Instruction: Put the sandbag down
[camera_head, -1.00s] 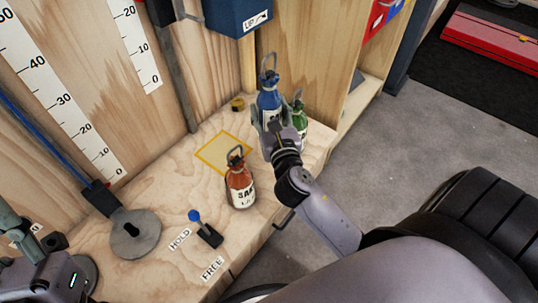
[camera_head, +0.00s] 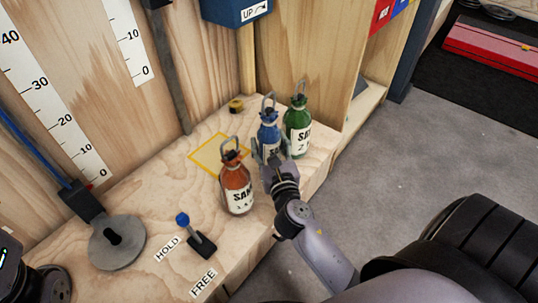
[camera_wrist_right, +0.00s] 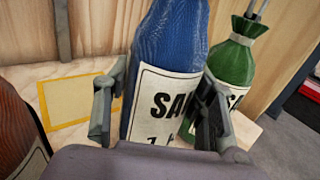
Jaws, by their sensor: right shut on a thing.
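My right gripper (camera_head: 271,151) is shut on the blue sandbag (camera_head: 268,131), with a finger on each side of its white label. In the right wrist view the blue sandbag (camera_wrist_right: 172,42) stands nearly upright between the fingers (camera_wrist_right: 158,108). It is low over the wooden bench (camera_head: 150,195), between the red and green bags; its base is hidden, so I cannot tell whether it touches the wood. A yellow-outlined square (camera_head: 204,164) on the bench lies left of the blue bag and is empty where visible. My left gripper's fingers are not visible.
The orange-red sandbag (camera_head: 237,188) stands at the square's front corner. The green sandbag (camera_head: 298,130) is close on the blue bag's right.

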